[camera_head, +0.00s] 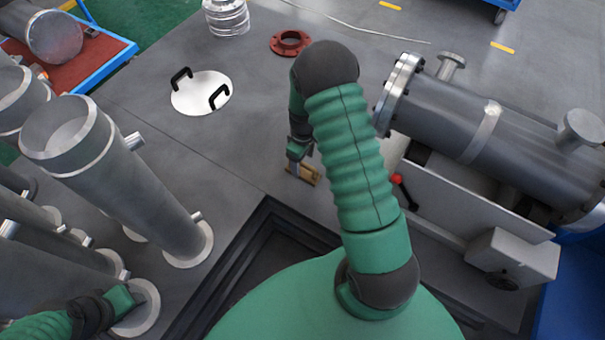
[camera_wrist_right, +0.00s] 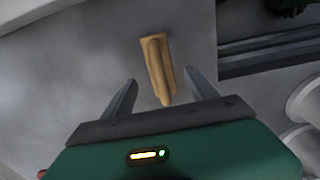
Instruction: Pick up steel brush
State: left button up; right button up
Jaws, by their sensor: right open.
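The steel brush (camera_head: 309,174) shows in the head view as a small tan piece on the grey floor, just beside my right gripper (camera_head: 297,166) and partly hidden by it. In the right wrist view the brush (camera_wrist_right: 157,68) is a tan, narrow wooden shape, its lower end reaching between the fingertips. My right gripper (camera_wrist_right: 158,90) is open, with one finger on each side of the brush and a gap to each. No bristles can be made out. My left arm is at the lower left in the head view; its fingers cannot be made out.
A large flanged shell (camera_head: 480,123) on a white stand with a red-knobbed lever (camera_head: 397,179) is at the right. Tall metal pipes (camera_head: 137,185) stand at the left. A white disc with black handles (camera_head: 201,94) and a red flange (camera_head: 290,43) lie farther back. A dark recessed edge is near me.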

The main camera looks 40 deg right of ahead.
aim_at(303, 171)
notch_tip(303, 171, down, 6)
jog(key=b, duration=0.2)
jog(key=shift+r+b, duration=0.2)
jog(key=shift+b, duration=0.1)
jog(key=shift+s+r, duration=0.1)
jog(key=shift+r, duration=0.05)
jog(key=shift+c, duration=1.1)
grip_shut()
